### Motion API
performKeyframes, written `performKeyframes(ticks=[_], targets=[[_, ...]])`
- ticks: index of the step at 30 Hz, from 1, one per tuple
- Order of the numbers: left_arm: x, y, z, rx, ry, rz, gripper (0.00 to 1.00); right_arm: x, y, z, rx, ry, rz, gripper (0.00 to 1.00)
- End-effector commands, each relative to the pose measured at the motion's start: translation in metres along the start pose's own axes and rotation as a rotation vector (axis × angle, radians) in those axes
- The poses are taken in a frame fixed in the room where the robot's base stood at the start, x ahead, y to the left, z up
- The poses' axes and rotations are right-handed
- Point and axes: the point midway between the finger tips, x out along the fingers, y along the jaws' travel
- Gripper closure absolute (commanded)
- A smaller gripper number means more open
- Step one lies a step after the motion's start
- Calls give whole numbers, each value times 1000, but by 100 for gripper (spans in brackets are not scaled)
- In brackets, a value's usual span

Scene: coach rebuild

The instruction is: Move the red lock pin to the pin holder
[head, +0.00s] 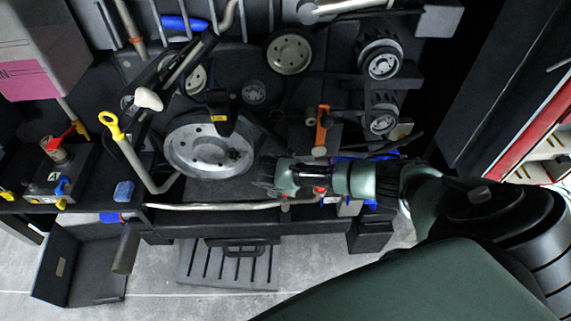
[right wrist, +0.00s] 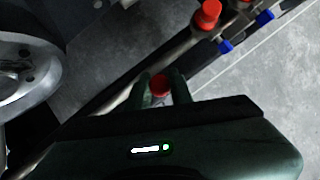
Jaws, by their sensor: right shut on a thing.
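The red lock pin shows as a round red cap (right wrist: 159,86) in the right wrist view, between the two dark fingers of my right gripper (right wrist: 162,78). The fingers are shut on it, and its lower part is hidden. In the head view my right gripper (head: 266,178) is over the bench's front edge, just right of the large silver pulley. The held pin cannot be made out there. I cannot tell which thing is the pin holder. My left gripper is not in view.
A pale pipe (head: 220,207) runs along the bench front. Red-capped fittings (right wrist: 208,14) with blue tabs (right wrist: 226,46) stand close to the right gripper. The large silver pulley (head: 208,146) is beside it. A valve block (head: 50,182) stands at left. Grey floor lies in front.

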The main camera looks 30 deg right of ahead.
Motion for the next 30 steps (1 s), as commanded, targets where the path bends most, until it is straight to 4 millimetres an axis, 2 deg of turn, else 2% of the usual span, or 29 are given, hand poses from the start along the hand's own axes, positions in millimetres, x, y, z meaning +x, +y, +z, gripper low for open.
performKeyframes(ticks=[30], targets=[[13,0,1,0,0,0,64,19,0,-10,-1,1,-1,100]])
